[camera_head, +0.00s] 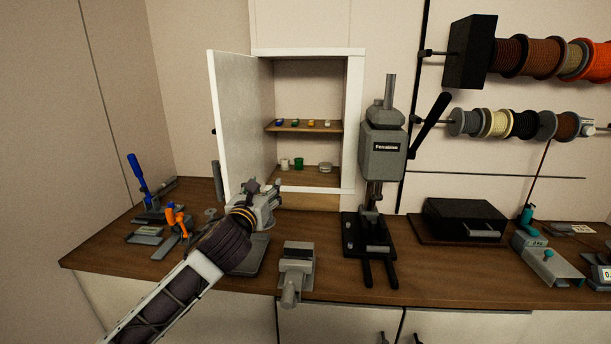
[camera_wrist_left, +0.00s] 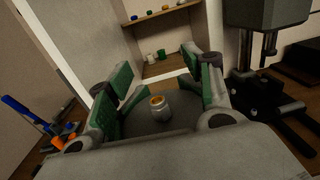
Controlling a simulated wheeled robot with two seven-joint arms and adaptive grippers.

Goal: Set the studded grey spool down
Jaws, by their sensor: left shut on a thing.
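The studded grey spool (camera_wrist_left: 185,124) shows in the left wrist view as a dark grey round face with a short pale stud (camera_wrist_left: 161,109) capped in orange at its middle. My left gripper (camera_wrist_left: 162,92) is shut on it, with a green-padded finger at each side of the round face. In the head view my left gripper (camera_head: 268,198) is over the workbench in front of the open cabinet, and I cannot clearly make out the spool there. The spool's underside is hidden, so I cannot tell whether it touches anything. My right gripper is in neither view.
The open white cabinet (camera_head: 355,120) holds small items on its shelves. A grey press (camera_head: 383,150) stands right of my gripper, and a grey vise-like block (camera_head: 297,262) sits nearer. Some wooden bench top (camera_head: 330,280) is bare.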

